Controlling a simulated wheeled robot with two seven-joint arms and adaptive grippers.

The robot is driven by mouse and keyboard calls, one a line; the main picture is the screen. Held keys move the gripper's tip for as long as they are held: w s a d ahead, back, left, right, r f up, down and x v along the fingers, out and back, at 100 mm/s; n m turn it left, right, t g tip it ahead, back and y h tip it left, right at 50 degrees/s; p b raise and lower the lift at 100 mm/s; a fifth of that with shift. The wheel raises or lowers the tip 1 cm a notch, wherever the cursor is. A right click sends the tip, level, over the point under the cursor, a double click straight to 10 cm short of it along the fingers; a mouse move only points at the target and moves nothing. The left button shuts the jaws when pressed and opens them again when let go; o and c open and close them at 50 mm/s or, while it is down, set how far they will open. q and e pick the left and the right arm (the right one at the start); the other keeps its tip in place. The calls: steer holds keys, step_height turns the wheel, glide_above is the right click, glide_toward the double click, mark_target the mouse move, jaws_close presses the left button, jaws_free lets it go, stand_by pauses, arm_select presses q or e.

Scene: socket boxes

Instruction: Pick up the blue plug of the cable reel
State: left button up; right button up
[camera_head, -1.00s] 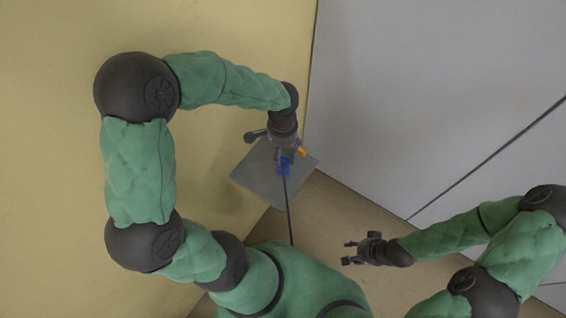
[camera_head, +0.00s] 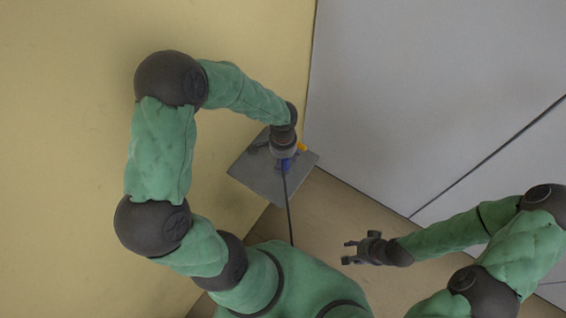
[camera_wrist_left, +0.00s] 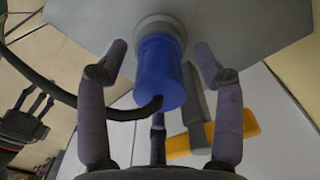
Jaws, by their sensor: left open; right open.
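The blue plug (camera_wrist_left: 158,75) sits in a round grey socket on a grey box (camera_wrist_left: 240,25) in the left wrist view, with a black cable (camera_wrist_left: 125,112) coming out of its free end. In the head view the blue plug (camera_head: 286,166) is partly covered by my left wrist. My left gripper (camera_wrist_left: 160,60) is open, with one finger on each side of the plug and a third finger behind the cable end. Gaps show between the side fingers and the plug. My right gripper (camera_head: 350,251) is open and empty, away from the box. The cable reel's body is not visible.
A yellow-orange piece with a grey part (camera_wrist_left: 240,122) lies close to the right finger; it also shows in the head view (camera_head: 301,147). A yellow wall (camera_head: 60,150) stands left and grey panels (camera_head: 430,90) right. The cable runs down towards my body.

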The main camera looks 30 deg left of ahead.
arm_select(q)
steer(key=c, duration=1.3)
steer(key=shift+o, duration=0.2)
steer(key=shift+r, duration=0.15)
